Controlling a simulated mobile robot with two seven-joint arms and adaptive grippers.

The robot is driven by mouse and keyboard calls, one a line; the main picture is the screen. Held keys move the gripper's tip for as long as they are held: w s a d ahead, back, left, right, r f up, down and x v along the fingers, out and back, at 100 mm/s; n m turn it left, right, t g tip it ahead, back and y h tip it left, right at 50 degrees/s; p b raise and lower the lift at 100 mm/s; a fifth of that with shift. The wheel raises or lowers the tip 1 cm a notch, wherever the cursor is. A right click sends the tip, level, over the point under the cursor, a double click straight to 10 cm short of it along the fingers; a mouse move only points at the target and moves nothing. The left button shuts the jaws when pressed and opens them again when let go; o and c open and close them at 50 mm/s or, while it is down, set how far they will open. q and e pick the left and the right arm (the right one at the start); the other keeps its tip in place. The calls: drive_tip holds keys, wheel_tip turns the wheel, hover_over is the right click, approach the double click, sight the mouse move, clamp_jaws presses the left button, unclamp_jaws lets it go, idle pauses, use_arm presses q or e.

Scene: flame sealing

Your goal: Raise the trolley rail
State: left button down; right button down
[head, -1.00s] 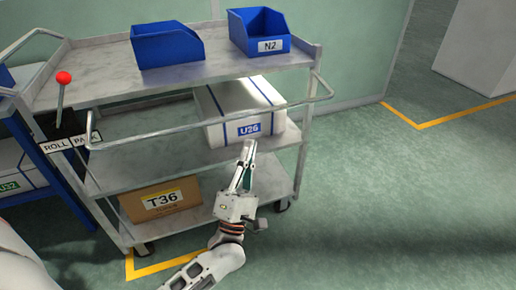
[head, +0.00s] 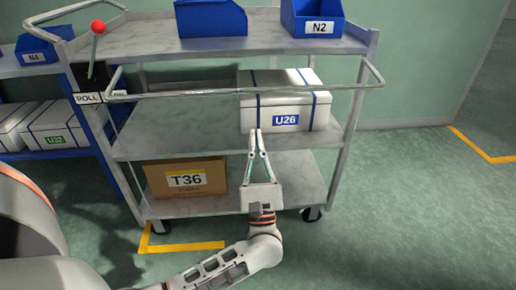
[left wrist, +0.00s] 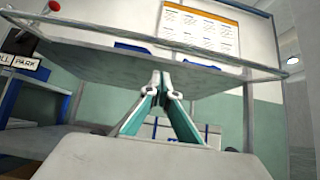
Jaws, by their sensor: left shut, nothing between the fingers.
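The trolley (head: 140,45) is a grey steel cart with three shelves. Its rail (head: 200,94) is a thin metal bar across the front, between the top and middle shelves, in front of the white U26 box (head: 262,115). My left gripper (head: 257,133) is shut and empty, pointing up in front of the U26 box, with its fingertips below the rail and apart from it. In the left wrist view, the closed fingertips (left wrist: 165,80) show below the rail, which crosses the upper part of the picture. My right gripper is not in view.
A red-knobbed lever (head: 97,28) stands at the trolley's left end by a ROLL/PARK label (head: 88,98). Blue bins (head: 312,28) stand on top. A T36 carton (head: 185,182) sits on the bottom shelf. A blue rack stands left. Floor to the right is clear.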

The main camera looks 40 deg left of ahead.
use_arm(q)
wheel_tip(320, 180, up, 7)
drive_tip(key=w+a, duration=0.2)
drive_tip(key=shift+a, duration=0.3)
drive_tip(key=shift+w, duration=0.15)
drive_tip(key=shift+r, duration=0.1)
